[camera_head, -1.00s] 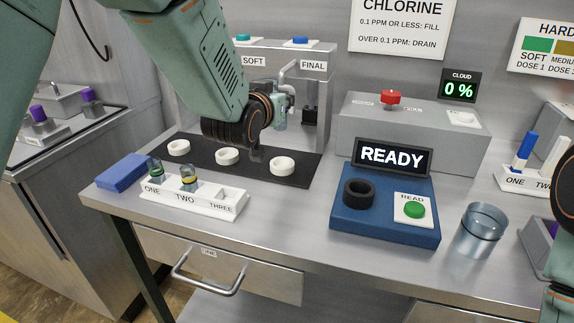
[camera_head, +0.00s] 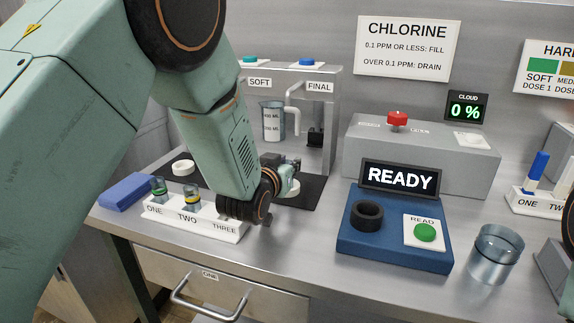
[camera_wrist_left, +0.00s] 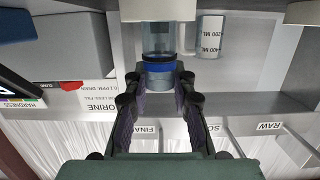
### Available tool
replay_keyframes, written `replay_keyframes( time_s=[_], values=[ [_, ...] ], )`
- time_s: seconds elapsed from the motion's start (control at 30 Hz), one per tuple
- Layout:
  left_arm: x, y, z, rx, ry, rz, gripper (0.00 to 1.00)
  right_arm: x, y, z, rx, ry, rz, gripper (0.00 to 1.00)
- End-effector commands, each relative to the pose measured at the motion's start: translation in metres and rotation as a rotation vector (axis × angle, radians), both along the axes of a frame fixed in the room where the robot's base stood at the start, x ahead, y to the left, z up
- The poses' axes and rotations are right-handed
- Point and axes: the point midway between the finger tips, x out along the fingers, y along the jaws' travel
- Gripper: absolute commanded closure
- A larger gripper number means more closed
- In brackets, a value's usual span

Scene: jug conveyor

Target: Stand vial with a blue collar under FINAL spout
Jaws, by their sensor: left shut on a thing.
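My left gripper (camera_head: 288,178) is shut on the vial with a blue collar (camera_wrist_left: 159,68), which shows between both fingers in the left wrist view. In the head view the gripper is low, at the right end of the black mat, by a white ring (camera_head: 291,190) in front of the FINAL unit. My gripper and wrist hide most of the vial there. I cannot tell whether its base touches the ring. The FINAL label (camera_head: 319,87) and its spout (camera_head: 315,110) are behind and above the gripper.
A graduated jug (camera_head: 273,122) stands behind my left arm. A white rack (camera_head: 190,222) with two vials stands in front, its slot THREE partly behind my wrist. The blue reader base (camera_head: 380,240) is to the right, beside a clear beaker (camera_head: 496,256).

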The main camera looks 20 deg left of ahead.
Motion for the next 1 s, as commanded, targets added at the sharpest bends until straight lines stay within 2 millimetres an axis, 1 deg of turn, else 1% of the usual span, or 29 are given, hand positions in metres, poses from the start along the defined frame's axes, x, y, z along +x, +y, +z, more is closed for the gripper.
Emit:
replay_keyframes(
  time_s=[0.17, 0.33, 0.37, 0.6, 0.87, 1.0],
  values=[
    [0.0005, 0.0001, 0.0019, 0.000, -0.002, 0.000, 0.97, 0.0001, 0.0000, 0.0006, 0.000, 0.000, 0.000, 0.60],
    [0.0004, 0.0001, -0.0029, 0.000, -0.001, 0.000, 0.97, 0.0001, 0.0000, -0.0023, 0.000, 0.000, 0.000, 0.60],
    [0.0004, 0.0001, -0.0026, 0.000, -0.001, 0.000, 0.74, 0.0001, 0.0000, -0.0020, 0.000, 0.000, 0.000, 0.60],
    [0.0004, 0.0001, -0.0019, 0.000, -0.001, 0.000, 0.54, 0.0002, 0.0000, -0.0015, 0.000, 0.000, 0.000, 0.60],
    [0.0004, 0.0001, -0.0017, 0.000, -0.002, 0.000, 0.53, 0.0002, 0.0000, -0.0015, 0.000, 0.000, 0.000, 0.60],
    [-0.0003, 0.0000, 0.0046, 0.000, -0.002, 0.000, 0.53, 0.0002, 0.0000, 0.0024, 0.000, 0.000, 0.000, 0.60]
  ],
)
